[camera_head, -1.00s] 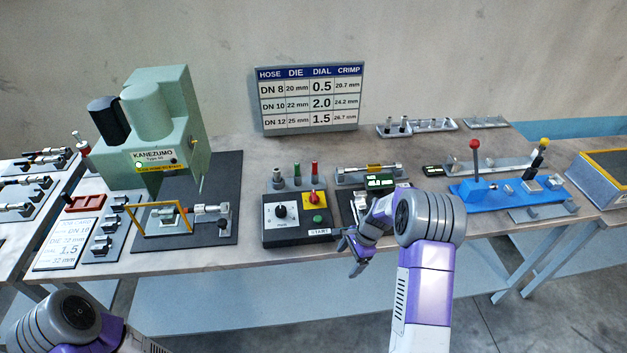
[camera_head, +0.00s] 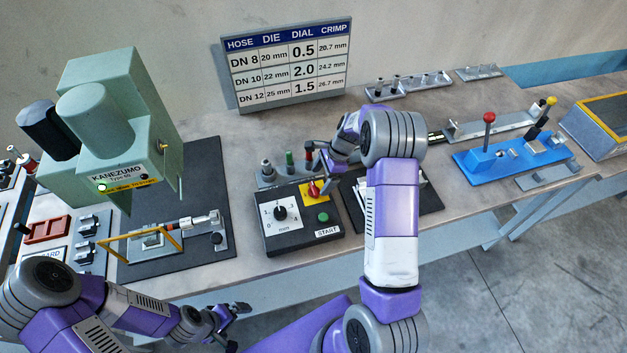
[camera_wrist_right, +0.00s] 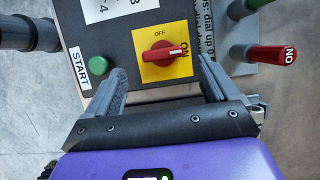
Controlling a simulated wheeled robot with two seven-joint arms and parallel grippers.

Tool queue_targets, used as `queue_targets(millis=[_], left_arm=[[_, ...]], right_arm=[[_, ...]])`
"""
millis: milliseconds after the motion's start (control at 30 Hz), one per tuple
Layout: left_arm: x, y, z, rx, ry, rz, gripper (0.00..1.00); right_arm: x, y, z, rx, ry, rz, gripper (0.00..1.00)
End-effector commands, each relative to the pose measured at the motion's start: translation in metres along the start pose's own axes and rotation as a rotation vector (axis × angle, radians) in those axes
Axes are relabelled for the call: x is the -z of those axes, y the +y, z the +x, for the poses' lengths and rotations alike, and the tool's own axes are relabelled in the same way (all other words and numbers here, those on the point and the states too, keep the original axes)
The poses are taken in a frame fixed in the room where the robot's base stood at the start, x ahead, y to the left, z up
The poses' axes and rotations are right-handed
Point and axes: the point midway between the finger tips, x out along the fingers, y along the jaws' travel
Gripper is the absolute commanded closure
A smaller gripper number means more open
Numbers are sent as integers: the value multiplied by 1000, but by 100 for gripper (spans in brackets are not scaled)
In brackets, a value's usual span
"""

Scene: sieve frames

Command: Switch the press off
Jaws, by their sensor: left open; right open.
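The press (camera_head: 100,115) is a pale green machine at the left, with a green lamp (camera_head: 102,187) lit on its front. The control box (camera_head: 270,232) carries a numbered dial (camera_head: 281,213), a green START button (camera_head: 323,217) and a red rotary switch (camera_head: 313,189) on a yellow plate. In the right wrist view the red switch (camera_wrist_right: 165,54) has its white mark pointing right, away from the OFF label at the plate's top. My right gripper (camera_wrist_right: 165,78) is open, its fingers on either side of the switch's line, apart from it. My left gripper (camera_head: 238,318) is open and empty, below the table's front edge.
Upright pegs with green and red handles (camera_head: 308,153) stand behind the box; the red handle also shows in the right wrist view (camera_wrist_right: 270,54). A blue fixture (camera_head: 470,158) with a red-knobbed lever stands right. A chart (camera_head: 290,65) stands behind.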

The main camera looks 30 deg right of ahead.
Motion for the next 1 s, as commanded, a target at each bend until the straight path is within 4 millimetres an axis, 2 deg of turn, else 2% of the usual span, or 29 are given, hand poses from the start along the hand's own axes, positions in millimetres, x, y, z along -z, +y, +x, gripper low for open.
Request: queue_targets(millis=[100,300,667,1000], left_arm=[[0,0,-1,0,1,0,0],[1,1,-2,0,2,0,0],[1,1,-3,0,2,0,0],[1,1,-3,0,2,0,0]], right_arm=[[0,1,22,-3,0,0,13],[0,0,44,-1,0,-1,13],[0,0,49,1,0,-2,14],[0,0,48,1,0,-2,66]])
